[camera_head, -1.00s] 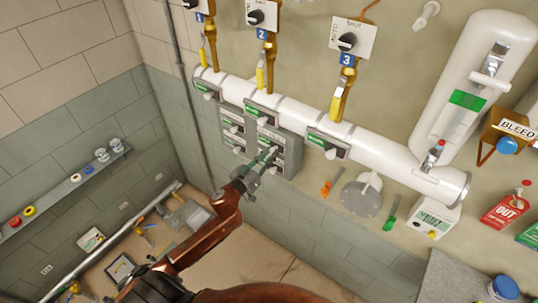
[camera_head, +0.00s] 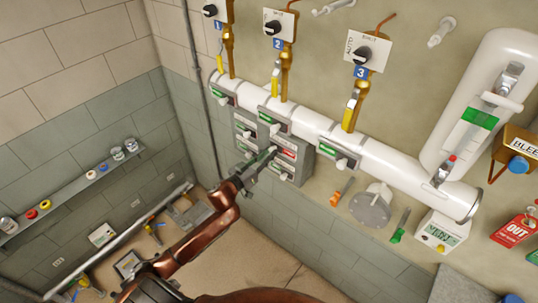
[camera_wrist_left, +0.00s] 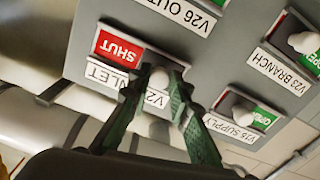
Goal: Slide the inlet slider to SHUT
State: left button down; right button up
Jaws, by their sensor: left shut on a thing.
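The grey valve panel (camera_head: 303,168) hangs under the white pipe and carries several sliders. In the left wrist view the inlet slider (camera_wrist_left: 118,48) shows a red SHUT field on the left and its white knob (camera_wrist_left: 159,77) at the right end. Its INLET label is partly hidden by a finger. My left gripper (camera_head: 262,160) reaches the panel from the lower left. In the left wrist view its green fingers (camera_wrist_left: 157,84) are shut on the knob, one on each side. My right gripper is not in view.
Neighbouring V23 BRANCH (camera_wrist_left: 302,42) and V15 SUPPLY (camera_wrist_left: 243,112) sliders, both showing green, sit close by. The white pipe (camera_head: 393,168) with more sliders runs above the panel. A round grey flange (camera_head: 370,208) is to the right.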

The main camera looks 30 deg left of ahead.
pick_arm(q)
jog(key=c, duration=2)
grip_release()
jog(key=shift+a, duration=0.3)
jog(key=shift+o, duration=1.2)
jog(key=shift+d, duration=0.1)
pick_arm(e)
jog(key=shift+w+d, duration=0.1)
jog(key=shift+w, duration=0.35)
pick_arm(q)
jog(key=s+a, duration=0.2)
jog(key=s, duration=1)
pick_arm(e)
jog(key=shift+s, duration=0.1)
